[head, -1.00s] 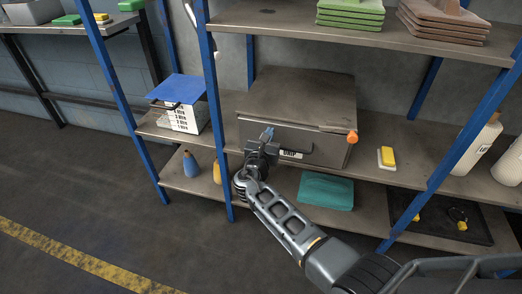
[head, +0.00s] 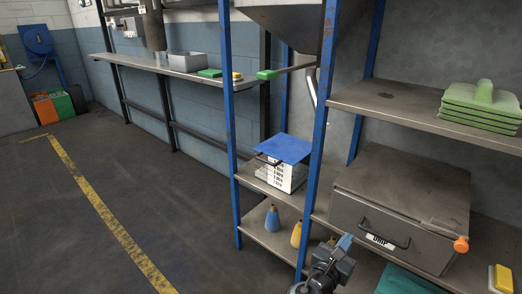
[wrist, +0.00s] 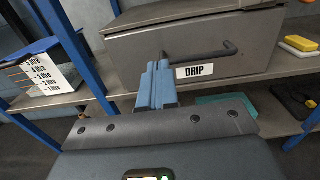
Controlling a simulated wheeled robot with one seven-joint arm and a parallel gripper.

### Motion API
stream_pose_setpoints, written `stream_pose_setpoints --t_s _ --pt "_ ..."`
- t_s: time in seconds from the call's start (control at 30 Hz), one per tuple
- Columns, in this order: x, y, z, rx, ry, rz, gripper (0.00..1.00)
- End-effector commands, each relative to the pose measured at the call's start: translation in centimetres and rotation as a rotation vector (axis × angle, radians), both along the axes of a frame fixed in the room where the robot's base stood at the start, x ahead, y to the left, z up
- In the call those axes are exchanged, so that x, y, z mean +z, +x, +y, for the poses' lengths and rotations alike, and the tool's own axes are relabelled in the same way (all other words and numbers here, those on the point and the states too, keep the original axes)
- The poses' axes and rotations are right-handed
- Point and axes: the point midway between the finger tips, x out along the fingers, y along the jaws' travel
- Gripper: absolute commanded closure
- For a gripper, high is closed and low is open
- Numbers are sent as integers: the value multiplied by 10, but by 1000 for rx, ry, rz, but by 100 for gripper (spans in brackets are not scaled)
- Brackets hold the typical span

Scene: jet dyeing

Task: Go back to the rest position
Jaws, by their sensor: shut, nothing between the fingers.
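My gripper (head: 344,243) is at the bottom of the head view, in front of the shelf rack. Its blue fingers are together with nothing between them, as the wrist view also shows (wrist: 156,88). Behind it on the middle shelf is a grey metal box labelled DRIP (head: 400,205), with a dark handle and an orange knob at its right. In the wrist view the fingertips overlap the front of the box (wrist: 135,68), left of the label. I cannot tell how far apart they are.
Blue rack posts (head: 316,140) stand close by my gripper. A blue-lidded litre-marked container (head: 284,165) sits left on the middle shelf, with blue (head: 272,218) and yellow (head: 296,233) bottles below. Open floor (head: 90,230) lies left, with a yellow line.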

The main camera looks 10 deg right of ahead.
Motion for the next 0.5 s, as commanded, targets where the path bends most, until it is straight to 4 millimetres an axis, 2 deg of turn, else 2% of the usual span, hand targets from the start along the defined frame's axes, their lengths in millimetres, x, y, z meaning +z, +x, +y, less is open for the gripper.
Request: stream_pose_setpoints --t_s 0.07,0.17,0.27,0.4,0.5 --pt "-5 -4 1 6 20 -2 100" --pt "-22 -22 6 30 107 -15 100" --pt "-49 -53 17 67 276 -51 100" --pt "-84 -111 39 104 584 -134 100" --pt "-98 -154 57 112 807 -206 100"
